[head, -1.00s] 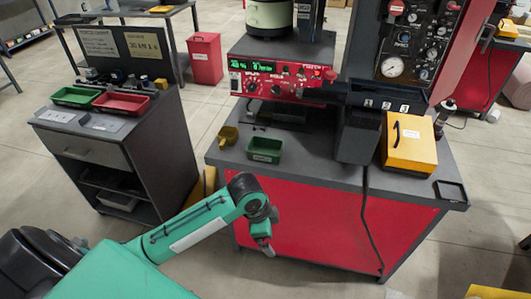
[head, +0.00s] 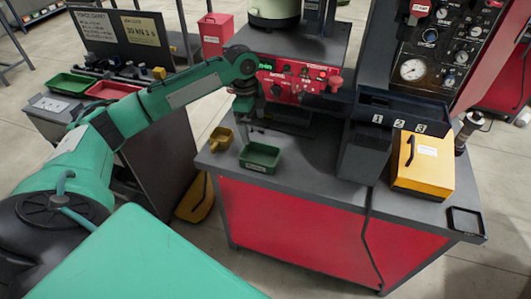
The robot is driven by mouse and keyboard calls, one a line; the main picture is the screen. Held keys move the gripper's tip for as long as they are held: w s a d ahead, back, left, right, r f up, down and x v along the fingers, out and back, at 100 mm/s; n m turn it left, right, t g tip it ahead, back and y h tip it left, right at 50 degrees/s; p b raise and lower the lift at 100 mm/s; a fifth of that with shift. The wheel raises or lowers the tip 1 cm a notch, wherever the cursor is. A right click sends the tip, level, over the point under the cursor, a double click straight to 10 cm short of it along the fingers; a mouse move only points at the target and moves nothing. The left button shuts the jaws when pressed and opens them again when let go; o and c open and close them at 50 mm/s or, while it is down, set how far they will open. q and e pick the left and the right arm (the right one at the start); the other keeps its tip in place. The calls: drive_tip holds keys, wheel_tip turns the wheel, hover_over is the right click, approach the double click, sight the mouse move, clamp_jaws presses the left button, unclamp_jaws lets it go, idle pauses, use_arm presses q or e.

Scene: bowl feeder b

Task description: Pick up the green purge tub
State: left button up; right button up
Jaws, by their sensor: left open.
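The green purge tub (head: 261,154) is a small open-topped box with a label on its front. It sits upright near the left front part of the red-fronted bench. My left arm reaches over from the left and its gripper (head: 244,134) points down just behind the tub's left rear corner. The fingers are small and dark here; they are open, and nothing shows between them. I cannot tell if they touch the tub. My right gripper is out of view.
A yellow scoop (head: 222,138) lies just left of the tub. The red control panel (head: 300,80) stands behind. A dark numbered bin (head: 372,140) and a yellow box (head: 422,165) are to the right. The bench top (head: 310,170) right of the tub is bare.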

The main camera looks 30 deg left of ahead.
sight(260, 161)
use_arm(q)
drive_tip(key=f, duration=0.4)
drive_tip(key=d+f, duration=0.1)
drive_tip(key=f, duration=0.1)
drive_tip(key=shift+s+f, duration=0.1)
drive_tip(key=shift+f, duration=0.45)
drive_tip(key=shift+d+f+p, duration=0.2)
drive_tip(key=shift+f+p, duration=0.1)
drive_tip(key=shift+f, duration=0.2)
drive_tip(key=shift+d+f+p, duration=0.15)
drive_tip(key=shift+f+p, duration=0.15)
drive_tip(key=shift+f, duration=0.2)
drive_tip(key=f, duration=0.3)
drive_tip(key=shift+d+f, duration=0.1)
drive_tip(key=shift+d, duration=0.15)
drive_tip(key=shift+f, duration=0.15)
drive_tip(key=c, duration=1)
drive_tip(key=shift+c, duration=0.4)
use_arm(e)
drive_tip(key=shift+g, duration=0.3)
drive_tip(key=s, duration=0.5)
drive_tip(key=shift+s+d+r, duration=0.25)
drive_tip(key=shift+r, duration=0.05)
